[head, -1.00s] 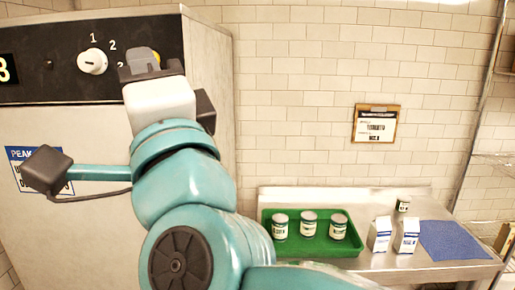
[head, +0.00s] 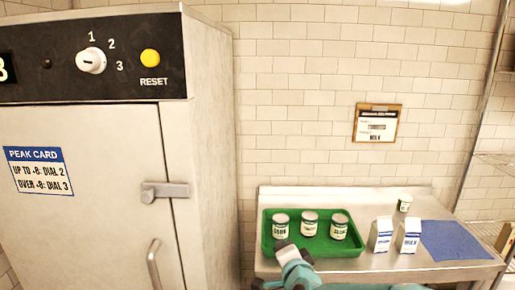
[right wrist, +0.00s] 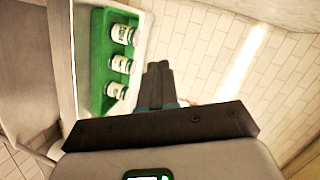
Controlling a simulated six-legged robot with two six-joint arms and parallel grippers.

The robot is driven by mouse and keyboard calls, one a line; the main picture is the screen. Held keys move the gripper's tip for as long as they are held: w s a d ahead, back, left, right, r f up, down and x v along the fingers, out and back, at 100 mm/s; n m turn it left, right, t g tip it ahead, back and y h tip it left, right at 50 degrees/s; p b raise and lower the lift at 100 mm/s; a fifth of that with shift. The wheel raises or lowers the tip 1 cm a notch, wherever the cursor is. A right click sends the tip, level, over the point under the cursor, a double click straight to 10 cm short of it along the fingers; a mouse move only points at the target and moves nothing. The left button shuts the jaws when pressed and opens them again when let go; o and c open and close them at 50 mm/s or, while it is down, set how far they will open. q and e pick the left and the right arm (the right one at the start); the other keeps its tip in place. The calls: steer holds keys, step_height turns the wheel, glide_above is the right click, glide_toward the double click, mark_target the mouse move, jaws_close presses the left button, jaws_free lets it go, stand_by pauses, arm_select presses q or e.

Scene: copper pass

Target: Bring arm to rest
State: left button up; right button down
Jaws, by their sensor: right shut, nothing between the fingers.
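My right gripper (head: 283,244) is low in the head view, in front of the near edge of the green tray, with my teal arm folded below it. In the right wrist view its dark fingers (right wrist: 158,70) are together, with nothing between them. The tray with its cans shows to the left of the fingers there. Whether the gripper touches the tray cannot be told; it seems apart from it. My left gripper is not in view.
A steel cabinet (head: 90,215) with a white dial (head: 91,60), yellow reset button (head: 150,60) and latch (head: 164,190) stands left. On the steel table (head: 390,262) are the green tray (head: 350,249) with three cans, two cartons (head: 381,235), a small cup (head: 404,203) and a blue mat (head: 455,240).

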steer(key=s+d+f+n+g, duration=0.1)
steer(key=s+d+f+g, duration=0.2)
steer(key=f, duration=0.6)
steer(key=s+d+f+g+h, duration=0.1)
steer(key=s+d+f, duration=0.2)
steer(key=s+f, duration=0.35)
steer(key=s+d+f+n+g, duration=0.1)
steer(key=s+d+f+g, duration=0.15)
steer(key=f, duration=0.75)
steer(key=s+f+n+g, duration=0.2)
steer(key=s+f+g, duration=0.2)
steer(key=s+f, duration=0.55)
steer(key=s+a+n+g+y, duration=0.1)
steer(key=s+n+g, duration=0.1)
steer(key=s, duration=0.5)
steer(key=s+a+n+g+y, duration=0.1)
steer(key=s+a+n+g, duration=0.1)
steer(key=s, duration=0.6)
steer(key=shift+s+f+n, duration=0.2)
steer(key=shift+f+n, duration=0.05)
steer(key=shift+n, duration=0.55)
